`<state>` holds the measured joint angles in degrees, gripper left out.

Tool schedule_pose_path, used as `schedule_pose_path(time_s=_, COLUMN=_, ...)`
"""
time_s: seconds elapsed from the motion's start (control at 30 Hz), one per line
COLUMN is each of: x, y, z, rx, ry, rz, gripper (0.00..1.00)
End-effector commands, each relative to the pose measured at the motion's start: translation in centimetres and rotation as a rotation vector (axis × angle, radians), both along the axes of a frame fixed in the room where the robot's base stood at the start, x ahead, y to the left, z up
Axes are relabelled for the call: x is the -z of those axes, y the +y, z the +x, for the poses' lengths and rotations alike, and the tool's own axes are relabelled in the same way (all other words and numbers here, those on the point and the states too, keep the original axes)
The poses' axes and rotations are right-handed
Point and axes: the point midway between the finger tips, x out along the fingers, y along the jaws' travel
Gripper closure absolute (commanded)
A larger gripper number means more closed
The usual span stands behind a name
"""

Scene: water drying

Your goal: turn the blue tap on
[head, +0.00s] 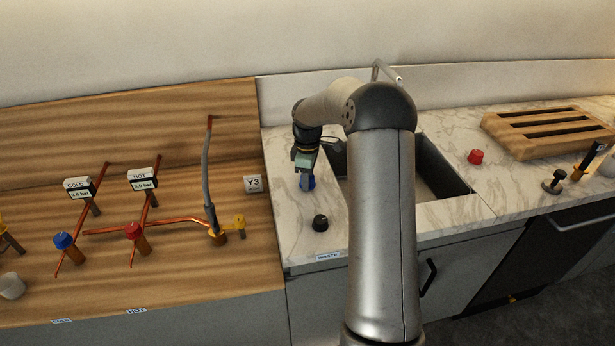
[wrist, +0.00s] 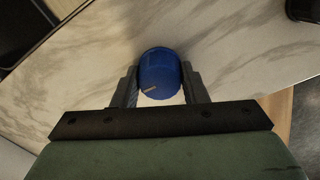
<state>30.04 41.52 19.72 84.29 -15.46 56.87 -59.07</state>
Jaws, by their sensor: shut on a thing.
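A blue tap knob (head: 307,183) stands on the marble counter left of the sink, partly hidden by my gripper in the head view. In the wrist view the blue knob (wrist: 160,73) sits between my two fingers, with a pale pointer mark on its face. My gripper (head: 306,176) points down from above and is shut on the knob; it also shows in the wrist view (wrist: 160,88). Another blue knob (head: 63,240) sits on the COLD pipe on the wooden panel at the left, away from my gripper.
A black knob (head: 320,223) stands close in front of my gripper. The sink (head: 445,180) lies to the right, partly hidden by my arm. A red knob (head: 475,157) and a wooden rack (head: 550,130) are farther right. Copper pipes with a red knob (head: 133,231) are at left.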

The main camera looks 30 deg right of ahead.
Motion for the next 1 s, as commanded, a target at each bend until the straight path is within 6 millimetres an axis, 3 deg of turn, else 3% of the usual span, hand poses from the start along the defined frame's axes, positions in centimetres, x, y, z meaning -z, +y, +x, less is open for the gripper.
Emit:
schedule_pose_path(time_s=0.37, x=0.05, y=0.04, z=0.05, rx=0.208, ry=-0.002, rz=-0.001, gripper=0.83)
schedule_pose_path(time_s=1.0, x=-0.03, y=0.03, z=0.09, rx=0.813, ry=-0.003, rz=-0.001, gripper=0.83)
